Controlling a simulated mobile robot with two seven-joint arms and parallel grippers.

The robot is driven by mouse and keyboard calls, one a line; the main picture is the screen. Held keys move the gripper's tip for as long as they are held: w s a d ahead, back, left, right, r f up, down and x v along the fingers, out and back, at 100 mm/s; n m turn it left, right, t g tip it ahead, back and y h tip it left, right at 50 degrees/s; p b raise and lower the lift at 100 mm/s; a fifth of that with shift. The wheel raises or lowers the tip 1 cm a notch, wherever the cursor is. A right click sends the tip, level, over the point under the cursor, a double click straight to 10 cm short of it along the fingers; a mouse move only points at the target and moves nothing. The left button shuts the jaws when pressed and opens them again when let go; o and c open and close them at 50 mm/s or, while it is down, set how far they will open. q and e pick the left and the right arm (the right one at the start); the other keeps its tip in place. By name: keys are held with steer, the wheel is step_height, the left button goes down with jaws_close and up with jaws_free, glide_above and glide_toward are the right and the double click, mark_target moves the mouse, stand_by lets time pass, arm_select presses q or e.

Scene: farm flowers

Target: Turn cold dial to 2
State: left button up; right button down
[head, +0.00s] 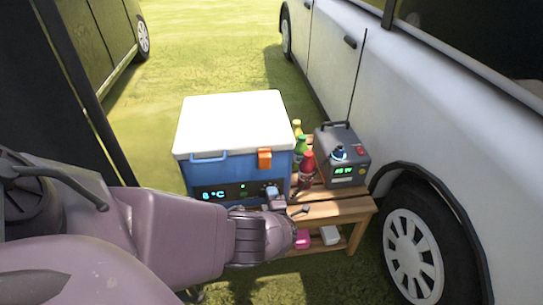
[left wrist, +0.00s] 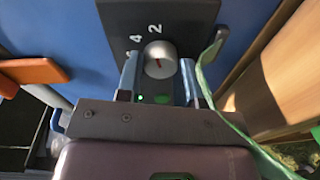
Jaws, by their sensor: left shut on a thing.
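The cold dial (left wrist: 160,60) is a round silver knob with a short red mark on its face, set on a dark panel (left wrist: 185,15) of the blue cooler. The numbers 2 and 4 show beside it in the left wrist view. The red mark is slanted; I cannot tell exactly which number it lines up with. My left gripper (left wrist: 159,80) is shut on the dial, one finger on each side. In the head view, my left gripper (head: 275,196) is at the right end of the cooler's front panel and mostly covers the dial.
The blue cooler (head: 235,170) with white lid (head: 232,120) stands on a wooden table (head: 340,207). Its lit display (head: 213,195) seems to read 8 °C. Bottles (head: 306,168) and a grey radio (head: 342,158) stand to its right. A white vehicle (head: 440,130) is close on the right.

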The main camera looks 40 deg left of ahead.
arm_select(q)
steer(key=shift+m, duration=0.5)
steer(key=o, duration=0.9)
arm_select(e)
steer(key=shift+w, duration=0.1)
arm_select(q)
steer(key=shift+d, duration=0.1)
arm_select(e)
steer(key=shift+r, duration=0.1)
arm_select(q)
steer(key=shift+p+v, duration=1.35)
steer(key=shift+v, duration=4)
arm_select(e)
steer(key=shift+s+d+r+m, duration=0.2)
steer(key=shift+s+d+m, duration=0.05)
steer(key=shift+s+m, duration=0.3)
arm_select(q)
steer(key=shift+s, duration=0.1)
